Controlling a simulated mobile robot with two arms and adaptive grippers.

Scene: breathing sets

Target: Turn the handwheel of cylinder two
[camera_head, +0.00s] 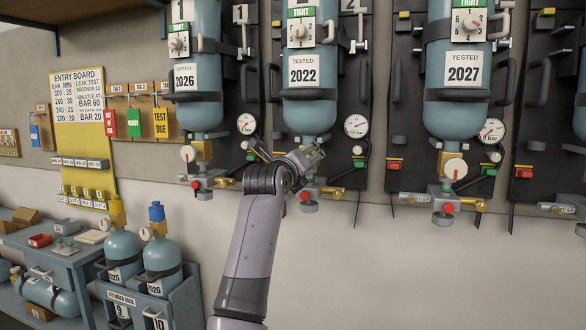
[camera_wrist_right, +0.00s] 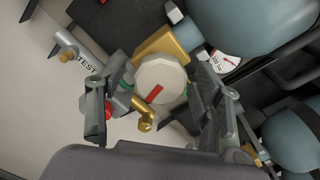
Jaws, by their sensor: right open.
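Cylinder two (camera_head: 310,118) is the blue wall-mounted cylinder with the "TESTED 2022" label, the second from the left in the head view. Its handwheel, at the valve under the cylinder, is hidden behind my right gripper (camera_head: 298,158) there. In the right wrist view the handwheel (camera_wrist_right: 160,78) is a white faceted knob with a red mark. My right gripper (camera_wrist_right: 152,108) is open, with one finger on each side of the handwheel. Gaps seem to show between fingers and knob; contact is unclear. My left gripper is not in view.
A brass fitting (camera_wrist_right: 146,115) and a silver "TEST" fitting (camera_wrist_right: 80,65) sit close to the fingers. Neighbouring cylinders (camera_head: 200,115) and (camera_head: 450,118) hang on either side. A cylinder rack (camera_head: 185,300) stands lower left. The wall at lower right is clear.

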